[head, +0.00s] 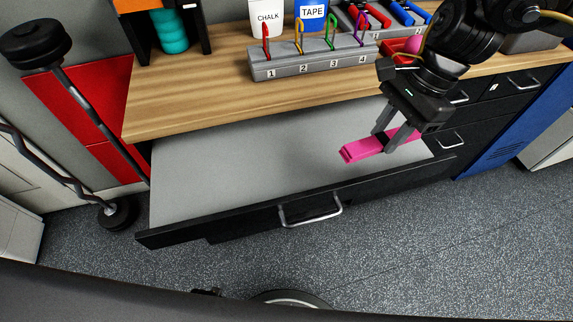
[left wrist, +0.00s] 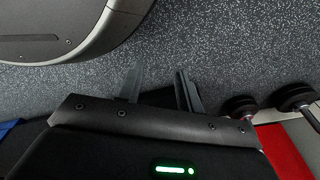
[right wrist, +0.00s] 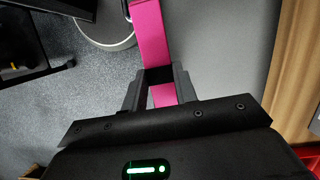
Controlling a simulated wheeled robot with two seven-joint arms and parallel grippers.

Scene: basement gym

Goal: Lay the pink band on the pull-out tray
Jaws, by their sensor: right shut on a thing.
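The pink band (head: 361,149) is a flat, folded strip. My right gripper (head: 382,142) is shut on the pink band, which also shows in the right wrist view (right wrist: 151,35), sticking out past the fingers. The pull-out tray (head: 230,170) is a wide grey surface in an open black drawer under the wooden worktop. The band is over the right part of the tray; I cannot tell whether it touches the surface. My left gripper (left wrist: 160,88) shows in the left wrist view with its fingers apart and nothing between them, over the speckled floor.
A grey rack (head: 310,60) with coloured hooks numbered 1 to 4 stands on the worktop (head: 200,95), with chalk (head: 267,17) and tape (head: 311,14) containers behind it. A barbell (head: 85,100) leans at the left. The tray's left and middle are bare.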

